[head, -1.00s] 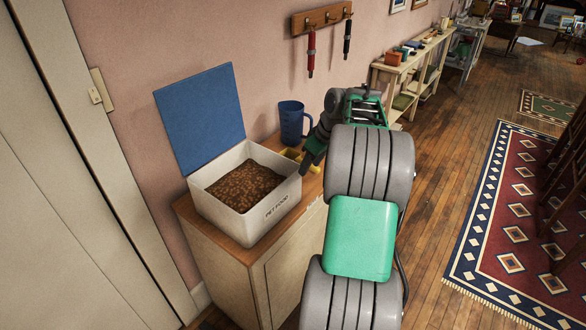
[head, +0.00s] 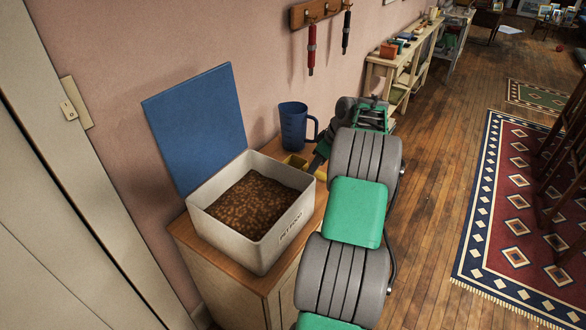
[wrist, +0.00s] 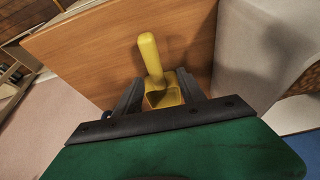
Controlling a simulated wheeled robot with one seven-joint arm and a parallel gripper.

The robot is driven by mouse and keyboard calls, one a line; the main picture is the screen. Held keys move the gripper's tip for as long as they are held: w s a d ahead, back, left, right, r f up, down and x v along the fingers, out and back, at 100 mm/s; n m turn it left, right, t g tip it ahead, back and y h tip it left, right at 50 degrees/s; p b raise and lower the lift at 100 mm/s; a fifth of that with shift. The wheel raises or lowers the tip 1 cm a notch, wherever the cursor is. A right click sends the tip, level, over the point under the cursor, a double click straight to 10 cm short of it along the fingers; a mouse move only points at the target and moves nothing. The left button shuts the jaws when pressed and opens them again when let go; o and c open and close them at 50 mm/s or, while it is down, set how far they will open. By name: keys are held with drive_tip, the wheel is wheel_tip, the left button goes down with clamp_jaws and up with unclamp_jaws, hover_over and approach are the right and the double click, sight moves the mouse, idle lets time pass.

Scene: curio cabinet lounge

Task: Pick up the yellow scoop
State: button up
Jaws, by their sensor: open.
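The yellow scoop (head: 295,160) lies on the wooden cabinet top, between the pet food bin (head: 290,222) and the blue jug (head: 293,127). In the wrist view the scoop's handle (wrist: 152,60) points away from my gripper (wrist: 160,92). Its hollow bowl end is between my two dark fingers, which are apart with some space around the scoop. My gripper is open and close over the scoop. In the head view my arm hides part of the scoop and most of the gripper.
The bin's blue lid (head: 196,130) stands open against the wall. The bin holds brown kibble and its wall is close beside the scoop. A rack (head: 318,10) with two hanging tools is above. A narrow shelf (head: 405,60) stands along the wall.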

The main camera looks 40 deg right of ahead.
drive_tip(key=x, duration=0.6)
drive_tip(key=shift+w+d+f, duration=0.15)
drive_tip(key=shift+d, duration=0.15)
drive_tip(key=shift+c, duration=0.4)
clamp_jaws()
